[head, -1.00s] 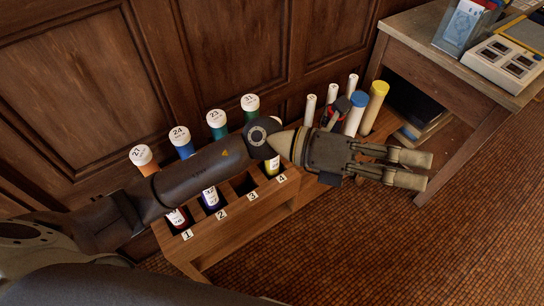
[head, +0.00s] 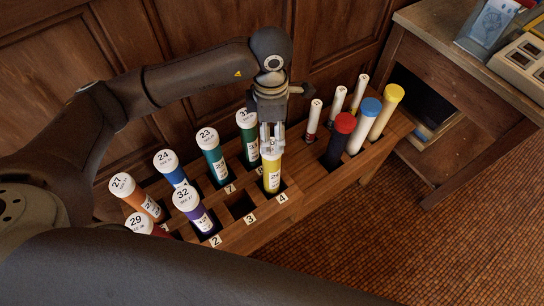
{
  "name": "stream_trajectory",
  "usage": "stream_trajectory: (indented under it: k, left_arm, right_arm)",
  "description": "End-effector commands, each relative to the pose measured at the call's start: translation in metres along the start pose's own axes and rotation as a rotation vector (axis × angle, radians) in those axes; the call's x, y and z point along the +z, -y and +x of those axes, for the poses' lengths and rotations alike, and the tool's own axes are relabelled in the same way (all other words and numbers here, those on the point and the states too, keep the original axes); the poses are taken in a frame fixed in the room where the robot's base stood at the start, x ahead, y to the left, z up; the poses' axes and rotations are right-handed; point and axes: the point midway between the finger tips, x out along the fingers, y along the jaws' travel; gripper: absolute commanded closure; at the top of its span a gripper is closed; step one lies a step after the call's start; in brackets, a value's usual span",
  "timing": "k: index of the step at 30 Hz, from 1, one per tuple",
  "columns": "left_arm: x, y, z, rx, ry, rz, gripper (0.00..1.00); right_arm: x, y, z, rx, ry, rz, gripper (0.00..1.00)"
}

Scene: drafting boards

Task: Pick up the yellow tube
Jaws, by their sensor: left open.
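The yellow tube (head: 272,178) stands upright in the front-row slot marked 4 of the wooden rack (head: 262,230). My left gripper (head: 271,148) points down right over the tube's top, with its fingers open around or just above the cap. The cap is largely hidden by the fingers, so I cannot tell whether they touch it. My right gripper does not show.
Orange (head: 136,196), blue (head: 169,167), teal (head: 214,157) and green (head: 250,140) tubes stand in the back row. Purple (head: 194,211) and red (head: 145,226) tubes stand in front. Slot 3 (head: 241,205) is empty. Capped rolls (head: 367,126) stand at right, near a desk (head: 452,62).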

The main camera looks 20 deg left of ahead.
Motion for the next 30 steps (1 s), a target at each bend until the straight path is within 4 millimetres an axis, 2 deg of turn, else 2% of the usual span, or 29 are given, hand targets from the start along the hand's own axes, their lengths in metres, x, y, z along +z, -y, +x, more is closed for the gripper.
stream_trajectory:
  k: [9, 17, 24, 30]
  left_arm:
    - [-0.001, 0.001, 0.044, -0.002, -0.004, -0.001, 0.31]
    - [0.0, 0.003, 0.066, -0.004, -0.004, 0.001, 0.31]
    - [0.001, 0.005, 0.101, -0.003, -0.003, 0.0, 0.31]
    - [0.001, 0.004, 0.107, -0.001, -0.002, 0.002, 0.31]
  right_arm:
    - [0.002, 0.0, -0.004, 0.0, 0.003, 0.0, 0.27]
    - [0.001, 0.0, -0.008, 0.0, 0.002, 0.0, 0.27]
    - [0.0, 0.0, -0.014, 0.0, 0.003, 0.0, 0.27]
    - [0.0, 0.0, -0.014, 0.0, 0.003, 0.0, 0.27]
